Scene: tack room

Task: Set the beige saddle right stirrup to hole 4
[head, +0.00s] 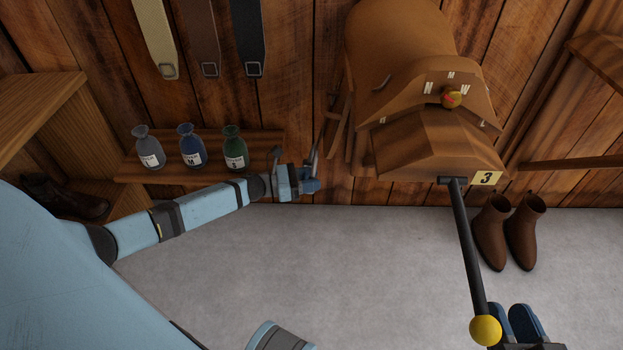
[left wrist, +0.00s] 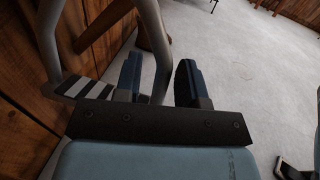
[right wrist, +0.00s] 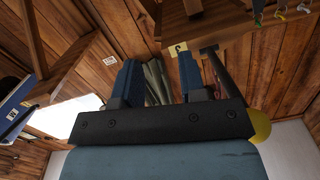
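A tan-brown saddle (head: 405,50) sits on a wooden rack at the top of the head view. It is the only saddle I see. A grey metal stirrup with a striped tread (left wrist: 80,88) shows in the left wrist view. My left gripper (head: 314,180) is at the stirrup, left of the saddle. In the left wrist view its fingers (left wrist: 160,82) are apart, with one grey side bar of the stirrup between them. My right gripper (head: 520,322) is open and empty beside the yellow knob of a black lever. The strap holes and any hole numbers cannot be made out.
The black lever (head: 464,240) extends below the saddle rack beside a yellow "3" plate (head: 486,178), ending in a yellow knob (head: 485,330). Brown boots (head: 508,232) stand on the floor to its right. Several bottles (head: 190,147) stand on a left shelf below hanging straps (head: 203,40).

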